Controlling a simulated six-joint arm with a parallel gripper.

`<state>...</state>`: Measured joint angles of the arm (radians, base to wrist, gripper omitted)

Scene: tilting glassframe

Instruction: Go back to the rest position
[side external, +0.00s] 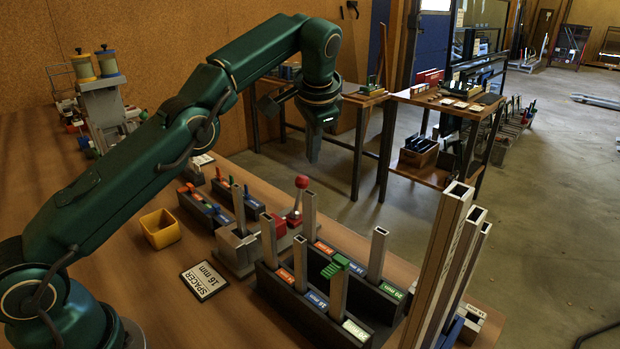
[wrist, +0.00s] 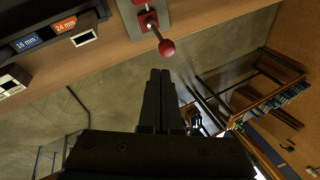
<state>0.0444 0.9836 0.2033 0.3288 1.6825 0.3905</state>
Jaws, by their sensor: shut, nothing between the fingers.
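My gripper (side external: 315,147) hangs in the air at the end of my green arm, pointing down, past the far edge of the wooden workbench in the side view. Its fingers are together and hold nothing. In the wrist view my gripper (wrist: 160,75) shows as two dark fingers side by side, with grey floor beyond the tips. The wooden workbench (side external: 130,265) also shows along the top of the wrist view (wrist: 100,60).
Dark racks (side external: 318,325) with upright grey profiles and coloured labels stand on the bench. Tall profiles (side external: 440,265) rise at the right. A yellow bin (side external: 160,229) and a "SPACER 16 mm" sign (side external: 204,281) lie nearer my base. Side tables (side external: 446,105) stand behind; open floor lies right.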

